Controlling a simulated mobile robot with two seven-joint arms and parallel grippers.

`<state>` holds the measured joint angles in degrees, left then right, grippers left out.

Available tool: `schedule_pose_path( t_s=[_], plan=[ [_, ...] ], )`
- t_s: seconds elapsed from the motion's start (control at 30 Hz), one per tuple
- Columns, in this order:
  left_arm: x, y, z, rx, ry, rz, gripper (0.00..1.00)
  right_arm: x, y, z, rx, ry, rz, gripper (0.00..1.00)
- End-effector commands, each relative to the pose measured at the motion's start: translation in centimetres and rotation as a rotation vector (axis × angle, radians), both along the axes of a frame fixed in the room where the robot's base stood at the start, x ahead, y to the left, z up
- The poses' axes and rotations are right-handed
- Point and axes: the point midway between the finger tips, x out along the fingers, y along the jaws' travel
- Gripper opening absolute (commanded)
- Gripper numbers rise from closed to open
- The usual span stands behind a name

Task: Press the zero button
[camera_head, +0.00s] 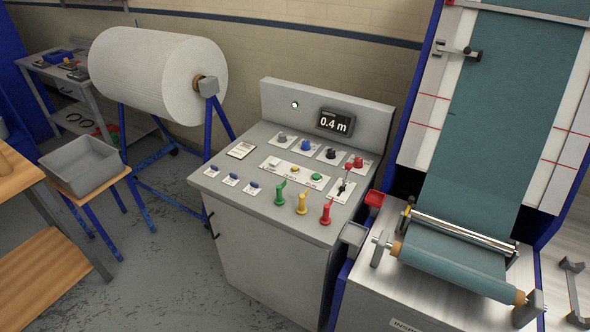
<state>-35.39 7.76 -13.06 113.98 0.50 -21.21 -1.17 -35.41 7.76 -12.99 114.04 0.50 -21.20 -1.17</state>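A grey control console (250,245) stands in the middle of the head view. Its display (335,122) reads 0.4 m. A row of small buttons sits on a white plate on its sloped top: a white button (274,161), a yellow button (295,170) and a green button (317,177). Their labels are too small to read, so I cannot tell which one is the zero button. Neither of my grippers is in view, and nothing touches the console.
Green, yellow and red levers (327,212) stand up along the console's front edge. Knobs (306,146) line its back. A large white roll (158,75) stands behind left, with a grey bin (82,166) nearby. A machine with teal fabric (500,110) stands at right.

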Motion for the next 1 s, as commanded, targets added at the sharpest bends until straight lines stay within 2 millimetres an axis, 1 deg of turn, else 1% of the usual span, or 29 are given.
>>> schedule_pose_path(
  t_s=[0.13,0.17,0.2,0.27,0.3,0.33,0.37,1.0],
  plan=[
    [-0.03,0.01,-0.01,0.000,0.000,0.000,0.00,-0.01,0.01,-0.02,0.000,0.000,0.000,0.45],
    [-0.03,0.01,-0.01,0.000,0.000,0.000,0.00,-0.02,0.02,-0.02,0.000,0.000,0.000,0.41],
    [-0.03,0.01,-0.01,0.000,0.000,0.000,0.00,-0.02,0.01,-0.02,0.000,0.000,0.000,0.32],
    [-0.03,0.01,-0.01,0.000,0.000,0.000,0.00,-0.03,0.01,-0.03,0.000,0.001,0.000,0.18],
    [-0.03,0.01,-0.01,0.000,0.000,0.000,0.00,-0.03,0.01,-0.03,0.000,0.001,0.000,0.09],
    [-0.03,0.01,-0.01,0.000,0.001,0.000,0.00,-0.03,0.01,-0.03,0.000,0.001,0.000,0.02],
    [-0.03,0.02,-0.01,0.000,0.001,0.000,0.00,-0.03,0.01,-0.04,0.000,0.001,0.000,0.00],
    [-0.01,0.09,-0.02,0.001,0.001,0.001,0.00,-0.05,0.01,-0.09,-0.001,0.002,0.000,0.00]
  ],
)
